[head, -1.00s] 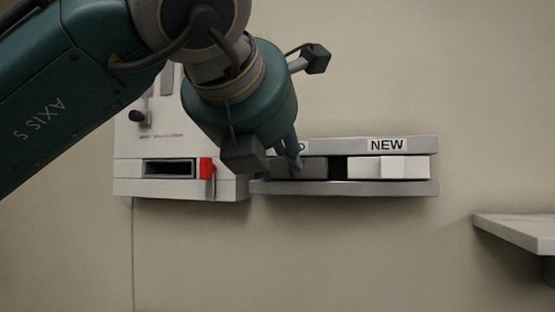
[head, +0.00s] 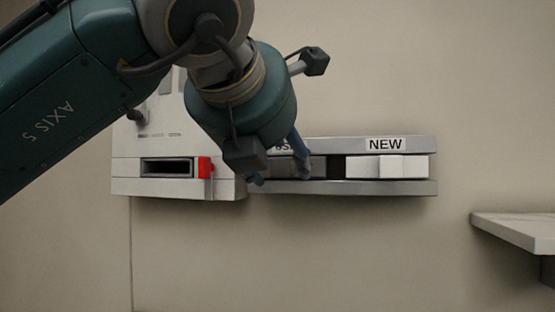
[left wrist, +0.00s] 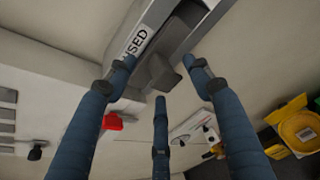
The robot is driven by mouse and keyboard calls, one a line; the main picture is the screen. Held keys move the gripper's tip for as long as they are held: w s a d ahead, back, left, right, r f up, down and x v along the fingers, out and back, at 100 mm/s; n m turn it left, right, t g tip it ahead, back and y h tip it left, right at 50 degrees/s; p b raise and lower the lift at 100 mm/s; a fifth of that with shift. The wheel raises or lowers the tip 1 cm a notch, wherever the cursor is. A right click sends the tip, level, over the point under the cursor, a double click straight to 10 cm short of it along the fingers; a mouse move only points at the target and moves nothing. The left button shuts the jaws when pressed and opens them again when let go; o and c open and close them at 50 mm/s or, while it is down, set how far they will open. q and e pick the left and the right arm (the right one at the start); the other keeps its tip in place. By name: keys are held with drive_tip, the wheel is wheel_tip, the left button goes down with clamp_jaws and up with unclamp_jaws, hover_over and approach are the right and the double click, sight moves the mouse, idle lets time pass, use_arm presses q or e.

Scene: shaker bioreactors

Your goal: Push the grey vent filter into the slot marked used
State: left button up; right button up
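The grey vent filter (head: 318,166) sits in the left slot of the grey wall rack (head: 385,188), under the label ending in "SED", partly hidden behind my left gripper (head: 281,177). In the left wrist view the filter's block-like grip (left wrist: 163,75) sticks out beside the USED label (left wrist: 137,43). My left gripper's blue fingers (left wrist: 160,74) are spread around that grip, apart from it as far as I can see. How deep the filter sits is hard to tell. My right gripper is in neither view.
A white filter (head: 388,167) sits in the slot under NEW. Left of the rack, a white unit (head: 145,188) has an open dark slot (head: 167,168) and a red lever (head: 205,167). A shelf (head: 515,230) juts out at right. Yellow containers (left wrist: 298,130) show in the wrist view.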

use_arm(q)
drive_tip(key=v, duration=1.2)
drive_tip(key=shift+d+f, duration=0.1)
